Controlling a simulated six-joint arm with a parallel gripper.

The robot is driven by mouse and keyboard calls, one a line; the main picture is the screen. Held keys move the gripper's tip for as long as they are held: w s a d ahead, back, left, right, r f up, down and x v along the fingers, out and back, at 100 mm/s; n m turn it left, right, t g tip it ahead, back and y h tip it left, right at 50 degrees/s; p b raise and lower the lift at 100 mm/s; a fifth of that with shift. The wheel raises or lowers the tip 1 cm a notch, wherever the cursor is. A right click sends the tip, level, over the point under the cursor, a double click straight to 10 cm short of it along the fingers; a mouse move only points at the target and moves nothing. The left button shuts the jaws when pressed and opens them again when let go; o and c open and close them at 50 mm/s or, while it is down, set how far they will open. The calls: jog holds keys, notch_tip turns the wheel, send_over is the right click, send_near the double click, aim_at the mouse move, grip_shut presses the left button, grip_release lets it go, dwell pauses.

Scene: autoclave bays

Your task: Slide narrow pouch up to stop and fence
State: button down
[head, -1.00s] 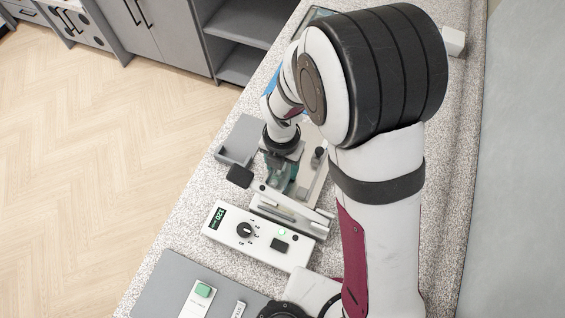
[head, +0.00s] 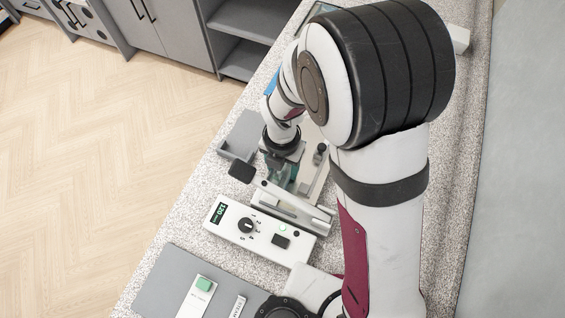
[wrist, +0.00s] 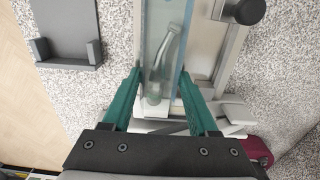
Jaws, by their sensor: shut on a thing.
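The narrow pouch (wrist: 156,38) is a clear bluish strip with a metal instrument inside. In the wrist view it runs lengthwise up the picture. My gripper (wrist: 160,76) has its green fingers on both sides of the pouch's near part and is shut on it. In the head view my gripper (head: 282,168) points down behind the sealer, and the pouch is largely hidden. A straight metal rail, seemingly the fence (wrist: 232,52), runs to the right of the pouch, with a strip of pale plate between them. I cannot tell which part is the stop.
A black knob (wrist: 249,10) stands by the rail. The white sealer (head: 232,225) with dial and display lies in front of my gripper. A grey tray (head: 238,148) is to the left. A grey mat (head: 165,285) lies at the front.

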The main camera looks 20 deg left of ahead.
jog(key=shift+f, duration=0.2)
jog(key=shift+c, duration=0.4)
grip_release()
jog(key=shift+r, duration=3.5)
